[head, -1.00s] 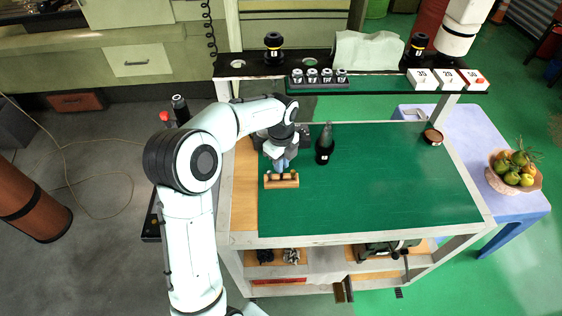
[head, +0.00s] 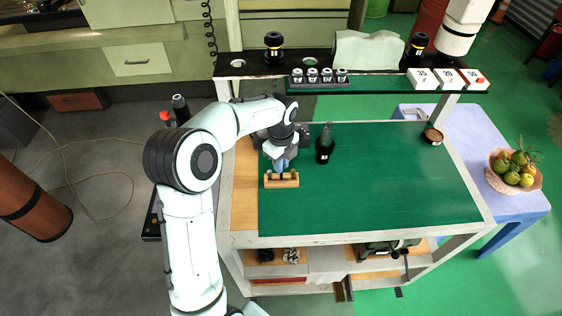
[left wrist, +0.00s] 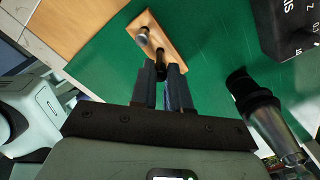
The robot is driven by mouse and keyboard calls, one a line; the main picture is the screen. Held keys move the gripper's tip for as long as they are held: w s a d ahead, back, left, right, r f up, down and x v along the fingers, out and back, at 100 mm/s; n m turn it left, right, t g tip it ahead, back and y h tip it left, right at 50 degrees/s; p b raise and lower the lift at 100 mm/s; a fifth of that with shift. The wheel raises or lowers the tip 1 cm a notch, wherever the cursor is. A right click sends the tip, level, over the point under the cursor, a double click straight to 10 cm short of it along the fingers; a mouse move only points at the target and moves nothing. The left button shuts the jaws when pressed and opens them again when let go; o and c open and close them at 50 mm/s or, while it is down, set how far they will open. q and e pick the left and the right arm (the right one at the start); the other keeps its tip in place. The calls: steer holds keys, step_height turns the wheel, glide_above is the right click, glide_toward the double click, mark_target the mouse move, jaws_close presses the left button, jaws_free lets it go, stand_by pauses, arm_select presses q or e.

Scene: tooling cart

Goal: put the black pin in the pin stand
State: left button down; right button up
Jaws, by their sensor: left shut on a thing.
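The pin stand (head: 282,184) is a small wooden block near the left side of the green cart top. It also shows in the left wrist view (left wrist: 173,50), with a silver-topped pin (left wrist: 142,36) standing in it. My left gripper (head: 281,169) points down right over the stand. In the left wrist view my left gripper (left wrist: 161,70) is shut on the black pin (left wrist: 160,57), whose dark end shows between the fingertips at the stand's edge. The fingers hide much of the pin; I cannot tell whether it sits in a hole. My right gripper is out of view.
A dark tool holder (head: 325,148) stands close to the right of my left gripper. A round brown-topped dish (head: 433,136) is at the far right corner. A raised black shelf (head: 375,68) runs along the back. The middle and right of the green mat (head: 390,180) are clear.

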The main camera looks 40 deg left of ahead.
arm_select(q)
steer(key=shift+f, duration=0.85)
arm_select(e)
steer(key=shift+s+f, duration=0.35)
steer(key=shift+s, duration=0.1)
arm_select(q)
steer(key=c, duration=1)
jaws_free()
steer(key=shift+c, duration=0.2)
steer(key=shift+r, duration=0.1)
step_height(320, 180, up, 13)
steer(key=p, duration=0.1)
steer(key=shift+r, duration=0.15)
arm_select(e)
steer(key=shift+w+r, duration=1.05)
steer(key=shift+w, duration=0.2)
